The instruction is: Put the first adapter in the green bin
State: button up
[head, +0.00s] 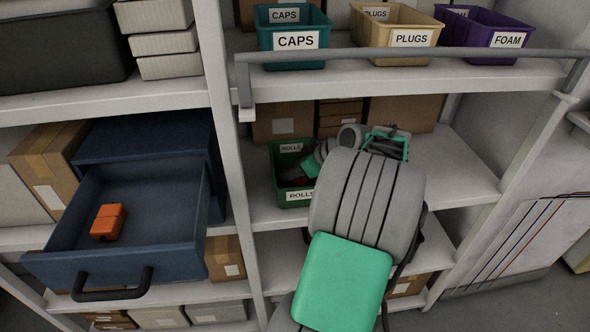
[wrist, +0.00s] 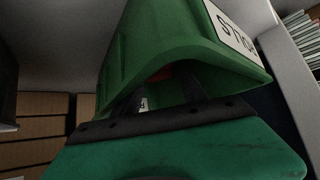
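The green bin (head: 293,196), labelled ROLLS, stands on the middle shelf. It is close in the wrist view (wrist: 165,45), where its label appears upside down. My gripper (wrist: 162,88) points into the bin's mouth. Its dark fingers are spread at their bases, but their tips are hidden in shadow. A dark red thing (wrist: 160,73) shows between them; I cannot tell whether it is gripped or lies in the bin. An orange adapter (head: 108,222) lies in the open blue drawer at the left of the head view.
The blue drawer (head: 130,262) is pulled out. Teal CAPS (head: 290,62), tan PLUGS (head: 385,58) and purple FOAM (head: 485,52) bins stand on the upper shelf behind a grey rail (head: 420,54). Cardboard boxes (head: 283,122) stand behind the green bin. Shelf space right of my arm is free.

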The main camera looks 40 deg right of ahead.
jog(key=shift+r, duration=0.3)
jog(key=p+v, duration=0.1)
jog(key=v, duration=1.1)
jog(key=shift+r+p, duration=0.3)
